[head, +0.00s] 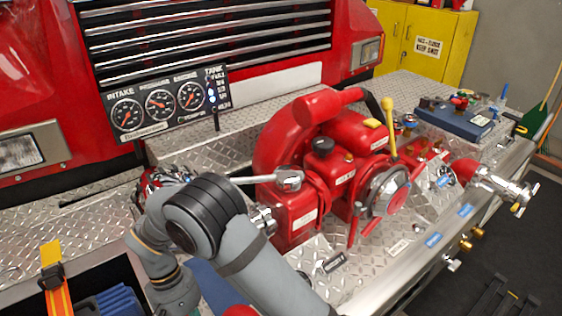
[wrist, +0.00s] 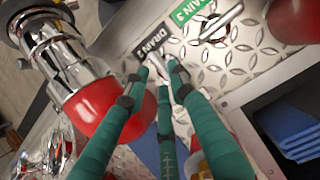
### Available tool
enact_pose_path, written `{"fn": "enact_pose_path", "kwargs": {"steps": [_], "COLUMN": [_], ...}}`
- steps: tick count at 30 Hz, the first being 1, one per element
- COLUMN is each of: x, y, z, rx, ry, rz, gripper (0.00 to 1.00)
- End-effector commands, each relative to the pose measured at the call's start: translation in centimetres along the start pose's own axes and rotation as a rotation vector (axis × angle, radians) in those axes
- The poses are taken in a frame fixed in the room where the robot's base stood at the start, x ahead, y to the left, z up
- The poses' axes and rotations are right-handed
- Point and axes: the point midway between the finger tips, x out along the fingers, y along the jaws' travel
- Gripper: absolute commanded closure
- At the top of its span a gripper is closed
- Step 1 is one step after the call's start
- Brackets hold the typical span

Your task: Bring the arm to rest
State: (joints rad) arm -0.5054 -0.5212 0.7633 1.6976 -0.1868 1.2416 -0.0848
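My arm crosses the lower middle of the head view, its dark joint bent in front of the red pump (head: 330,160). My gripper is hidden in the head view. In the wrist view, my gripper (wrist: 158,68) has teal fingers with dark bands, their tips close together over the diamond-plate bumper (wrist: 225,60). A small silver part shows between and beside the tips. I cannot tell whether the fingers touch or hold it. The tips are beside a black drain label (wrist: 153,40); a green drain label (wrist: 192,15) is farther right.
A red dome with chrome fittings (wrist: 100,105) is close left of the fingers. Blue folded items (wrist: 290,125) lie in a recess at right. In the head view, a gauge panel (head: 165,103) stands behind the bumper, and a blue case (head: 453,122) sits at the far right.

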Motion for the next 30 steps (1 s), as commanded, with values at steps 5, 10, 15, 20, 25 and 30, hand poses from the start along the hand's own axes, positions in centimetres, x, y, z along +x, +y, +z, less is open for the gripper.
{"fn": "enact_pose_path", "kwargs": {"steps": [5,10,15,20,25,30], "x": [-3.3,-6.7,-9.7,-6.5,-3.0,0.6], "y": [-0.1,-0.1,-0.1,0.1,0.1,0.1], "z": [-0.1,-0.1,-0.1,0.2,0.2,0.1], "rx": [0.000,-0.001,0.000,-0.002,-0.001,0.000], "ry": [0.006,0.006,0.005,-0.006,-0.006,-0.005], "rz": [-0.002,-0.001,-0.002,0.002,0.002,0.002], "gripper": [0.76,0.76,0.76,0.76,0.76,0.76]}}
